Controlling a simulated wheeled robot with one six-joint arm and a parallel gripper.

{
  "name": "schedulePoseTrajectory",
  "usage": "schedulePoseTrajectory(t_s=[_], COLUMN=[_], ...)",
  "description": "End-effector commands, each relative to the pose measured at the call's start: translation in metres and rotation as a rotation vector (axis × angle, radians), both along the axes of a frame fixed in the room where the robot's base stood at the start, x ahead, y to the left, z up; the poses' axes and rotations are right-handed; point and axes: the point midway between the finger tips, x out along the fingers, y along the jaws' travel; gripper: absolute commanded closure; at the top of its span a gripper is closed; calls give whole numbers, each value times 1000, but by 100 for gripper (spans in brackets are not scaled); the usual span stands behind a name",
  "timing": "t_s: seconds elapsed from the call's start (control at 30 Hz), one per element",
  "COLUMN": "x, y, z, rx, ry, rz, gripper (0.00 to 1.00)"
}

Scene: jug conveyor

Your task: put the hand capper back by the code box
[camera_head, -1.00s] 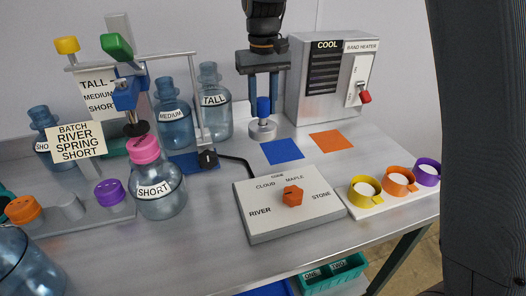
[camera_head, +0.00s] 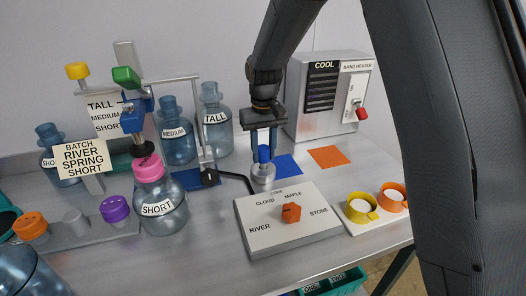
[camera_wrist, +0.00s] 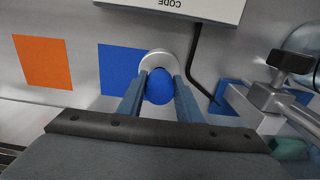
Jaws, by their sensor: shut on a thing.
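The hand capper has a blue knob (camera_head: 264,154) on a round silver base (camera_head: 263,176). My gripper (camera_head: 264,150) is shut on the knob, with one finger on each side, as the wrist view (camera_wrist: 160,88) also shows. The capper is upright, just behind the code box (camera_head: 270,240), near its back left part and beside the black cable. Whether its base touches the table I cannot tell. The code box is a pale flat box with an orange dial (camera_head: 291,212); its edge shows at the top of the wrist view (camera_wrist: 190,8).
A blue square (camera_head: 288,166) and an orange square (camera_head: 328,156) lie behind the code box. The capping stand (camera_head: 190,78) and a short jug (camera_head: 160,208) are to the left. The band heater (camera_head: 325,115) stands at the back, and coloured rings (camera_head: 360,212) sit at the right.

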Motion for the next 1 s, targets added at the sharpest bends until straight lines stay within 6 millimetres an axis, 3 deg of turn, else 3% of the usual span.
schedulePoseTrajectory(t_s=[0.13,0.17,0.27,0.67,0.77,1.0], x=[0,0,0,1,1,2], y=[0,0,0,0,0,1], z=[-3,-3,-3,3,15,63], rx=[0,0,0,1,1,1], ry=[0,1,1,-2,-3,-5], rz=[0,0,0,0,0,1], gripper=[95,66,50,49,49,49])
